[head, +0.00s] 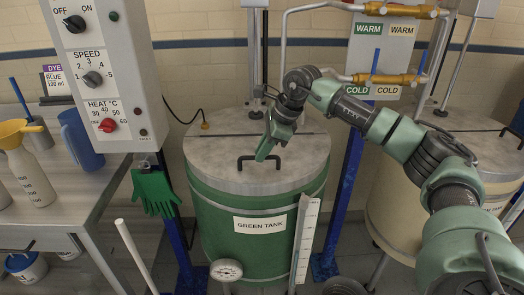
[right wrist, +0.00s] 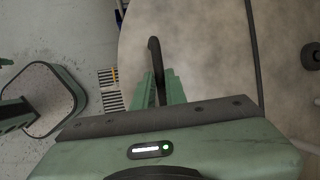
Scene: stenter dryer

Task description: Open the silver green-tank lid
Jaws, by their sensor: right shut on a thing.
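The green tank (head: 215,215) stands in the middle of the head view, with a "GREEN TANK" label on its front. Its round silver lid (head: 215,165) lies flat on top. A black bar handle (head: 246,158) stands on the front part of the lid. My right gripper (head: 263,155) reaches down from the right and is shut on the handle; its fingers hide part of it. In the right wrist view, the dark handle (right wrist: 154,50) runs between the green fingers (right wrist: 162,88), above the pale lid (right wrist: 210,50). My left gripper is not in view.
A control box (head: 105,65) with knobs hangs at the left, with green gloves (head: 153,192) below it. A cream tank (head: 395,205) stands at the right. Pipes with yellow valves (head: 390,78) run behind. A white ruler (head: 306,235) stands before the green tank.

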